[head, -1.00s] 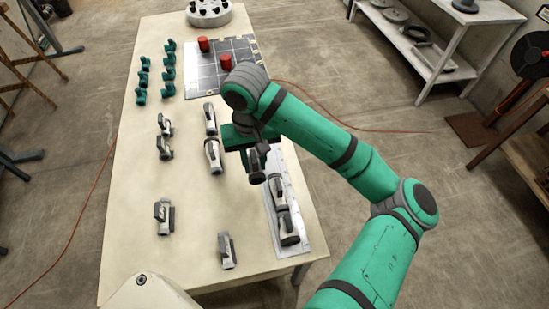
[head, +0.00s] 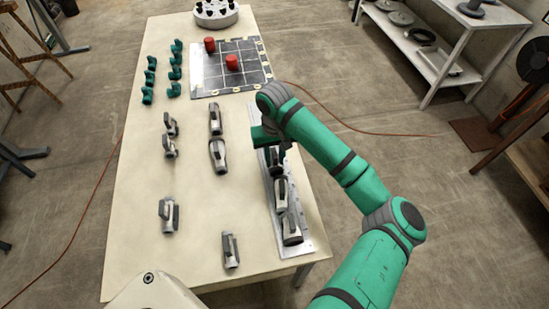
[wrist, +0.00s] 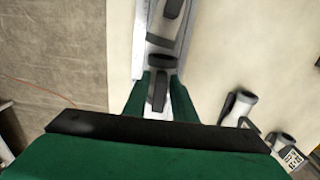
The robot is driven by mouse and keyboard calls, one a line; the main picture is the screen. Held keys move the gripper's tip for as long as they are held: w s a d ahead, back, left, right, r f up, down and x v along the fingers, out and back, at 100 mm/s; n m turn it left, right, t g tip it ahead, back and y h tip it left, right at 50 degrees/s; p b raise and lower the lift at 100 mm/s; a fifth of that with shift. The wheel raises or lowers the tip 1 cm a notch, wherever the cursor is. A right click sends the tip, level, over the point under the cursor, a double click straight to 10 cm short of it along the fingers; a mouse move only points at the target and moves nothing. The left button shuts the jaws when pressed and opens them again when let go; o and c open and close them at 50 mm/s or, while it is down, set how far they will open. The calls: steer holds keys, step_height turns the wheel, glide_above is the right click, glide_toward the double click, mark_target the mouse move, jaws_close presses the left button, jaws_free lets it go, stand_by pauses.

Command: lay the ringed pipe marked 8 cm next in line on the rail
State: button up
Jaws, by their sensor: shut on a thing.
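The metal rail (head: 308,244) runs along the right side of the table and also shows in the wrist view (wrist: 140,45). Two grey-and-white ringed pipes lie in line on it, a nearer one (head: 291,229) and one behind it (head: 281,194). My gripper (head: 268,140) is over the rail just beyond them. In the wrist view, my gripper (wrist: 160,98) is shut on a dark-ringed pipe (wrist: 158,92), in line with the laid pipes. The held pipe is at or just above the rail; contact is unclear. Its marking is not readable.
Green elbow fittings (head: 175,74) are at the back left. A gridded board (head: 205,82) carries two red pieces (head: 232,62). The table's right edge is beside the rail.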

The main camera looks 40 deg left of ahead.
steer(key=shift+f, duration=0.25)
steer(key=shift+w, duration=0.1)
steer(key=shift+f, duration=0.1)
steer(key=o, duration=1.1)
steer(key=shift+d, duration=0.1)
step_height(320, 180, up, 12)
steer(key=shift+r, duration=0.15)
